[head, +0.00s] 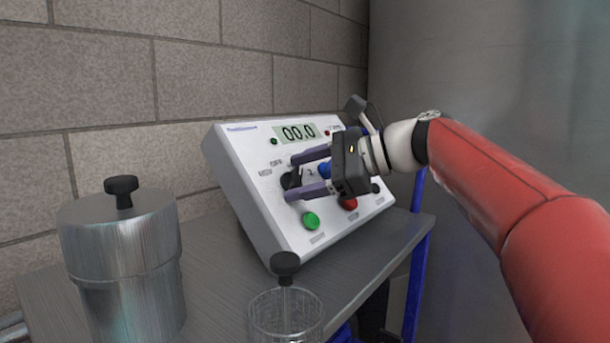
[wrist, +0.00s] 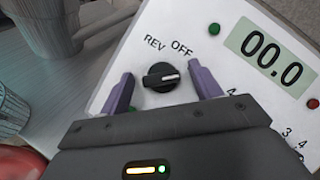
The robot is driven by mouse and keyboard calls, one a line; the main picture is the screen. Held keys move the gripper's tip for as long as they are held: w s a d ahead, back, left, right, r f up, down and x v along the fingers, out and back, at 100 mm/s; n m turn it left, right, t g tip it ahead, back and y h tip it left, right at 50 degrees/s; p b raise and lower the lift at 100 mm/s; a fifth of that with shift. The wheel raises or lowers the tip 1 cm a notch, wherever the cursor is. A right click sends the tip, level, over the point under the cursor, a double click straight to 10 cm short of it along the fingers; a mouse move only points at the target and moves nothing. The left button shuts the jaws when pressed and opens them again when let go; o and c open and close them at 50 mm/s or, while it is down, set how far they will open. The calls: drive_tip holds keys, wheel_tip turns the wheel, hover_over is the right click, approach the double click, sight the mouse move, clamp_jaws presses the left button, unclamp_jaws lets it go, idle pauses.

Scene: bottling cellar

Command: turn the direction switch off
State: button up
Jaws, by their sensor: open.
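The direction switch is a round black knob (wrist: 160,77) on the sloped white control panel. In the wrist view the labels REV and OFF stand above it. Its white mark points right toward my right-hand finger, not at OFF; any label there is hidden. My gripper (wrist: 160,70) is open, with one purple finger on each side of the knob. In the head view my gripper (head: 291,178) reaches the panel from the right, and the knob (head: 289,181) shows dark between the fingers.
The panel's display (head: 299,133) reads 00.0. A green button (head: 311,220) and a red button (head: 349,204) sit low on the panel. A metal canister (head: 122,262) stands left and a clear vessel (head: 286,318) in front, on the grey table (head: 215,290). A brick wall is behind.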

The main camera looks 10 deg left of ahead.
drive_tip(key=c, duration=1)
